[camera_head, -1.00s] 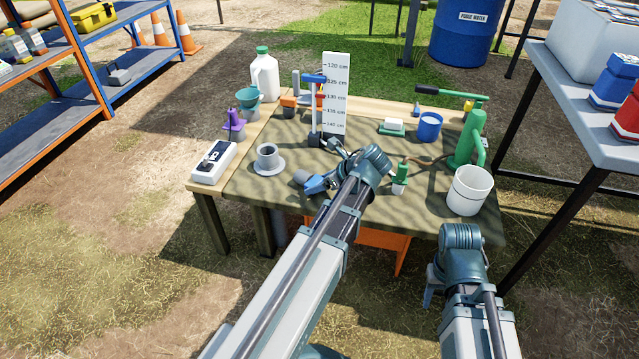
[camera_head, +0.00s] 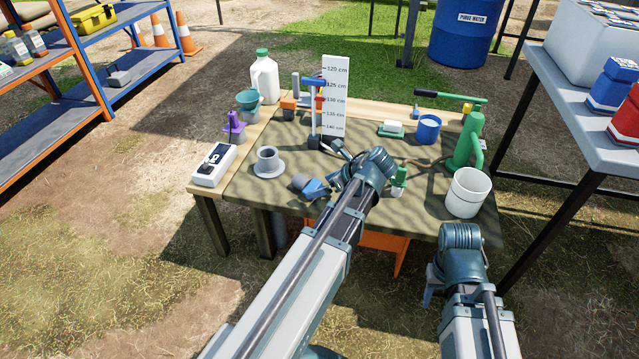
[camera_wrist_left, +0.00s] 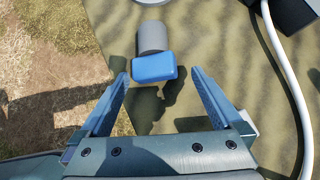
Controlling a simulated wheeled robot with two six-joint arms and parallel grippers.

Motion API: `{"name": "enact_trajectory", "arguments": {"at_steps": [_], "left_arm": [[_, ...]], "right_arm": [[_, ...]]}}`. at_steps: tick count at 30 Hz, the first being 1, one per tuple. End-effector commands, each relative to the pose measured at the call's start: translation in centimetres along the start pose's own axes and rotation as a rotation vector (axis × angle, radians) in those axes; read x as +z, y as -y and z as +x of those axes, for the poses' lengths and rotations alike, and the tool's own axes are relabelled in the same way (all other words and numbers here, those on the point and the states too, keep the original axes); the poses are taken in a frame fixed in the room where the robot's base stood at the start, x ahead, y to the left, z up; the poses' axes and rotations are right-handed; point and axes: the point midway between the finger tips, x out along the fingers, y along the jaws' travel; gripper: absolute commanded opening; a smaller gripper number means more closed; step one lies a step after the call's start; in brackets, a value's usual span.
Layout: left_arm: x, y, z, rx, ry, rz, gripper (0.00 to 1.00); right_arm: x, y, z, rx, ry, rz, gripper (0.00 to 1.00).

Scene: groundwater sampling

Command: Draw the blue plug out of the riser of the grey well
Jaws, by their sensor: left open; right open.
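The blue plug (camera_head: 314,187), a blue block on a grey cylinder, appears to lie on the mat, right of and in front of the grey well (camera_head: 268,162). The well's riser stands upright on a round flange, and its top shows a dark opening. In the left wrist view the plug's blue end (camera_wrist_left: 154,67) is between the fingertips of my left gripper (camera_wrist_left: 159,77), with space visible on both sides. The left gripper (camera_head: 332,172) is open; my arm partly hides it in the head view. My right gripper (camera_head: 431,286) is open and empty, low beside the table's front edge.
A purple-topped well (camera_head: 235,128) and white meter (camera_head: 213,165) stand left. A ruler board (camera_head: 335,95) is behind. A green bottle (camera_head: 399,180), white bucket (camera_head: 468,192) and green pump (camera_head: 467,145) are right. A white tube (camera_wrist_left: 282,70) runs beside my left gripper.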

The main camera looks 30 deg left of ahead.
Motion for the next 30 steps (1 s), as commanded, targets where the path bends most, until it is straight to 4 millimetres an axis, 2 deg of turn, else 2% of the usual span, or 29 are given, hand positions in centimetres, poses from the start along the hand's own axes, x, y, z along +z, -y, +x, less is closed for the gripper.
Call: {"name": "enact_trajectory", "arguments": {"at_steps": [1, 6, 15, 21, 30], "left_arm": [[0.5, 0.0, -1.6, -0.002, 0.0, 0.003, 1.0], [0.6, 0.0, -5.3, -0.002, 0.0, 0.004, 1.0], [0.3, 0.0, -10.2, -0.001, 0.0, 0.002, 1.0], [0.1, 0.0, -11.7, 0.001, 0.0, 0.001, 1.0], [0.0, 0.0, -11.9, 0.001, 0.0, 0.0, 1.0]], "right_arm": [[0.1, -0.1, -1.5, 0.0, 0.001, 0.0, 0.5], [0.3, -0.4, -4.2, 0.0, 0.002, -0.003, 0.5], [0.4, -0.8, -7.5, 0.0, 0.002, -0.013, 0.5], [0.5, -0.8, -8.4, 0.0, 0.002, -0.016, 0.5], [0.5, -0.8, -8.5, 0.0, 0.002, -0.016, 0.5]]}}
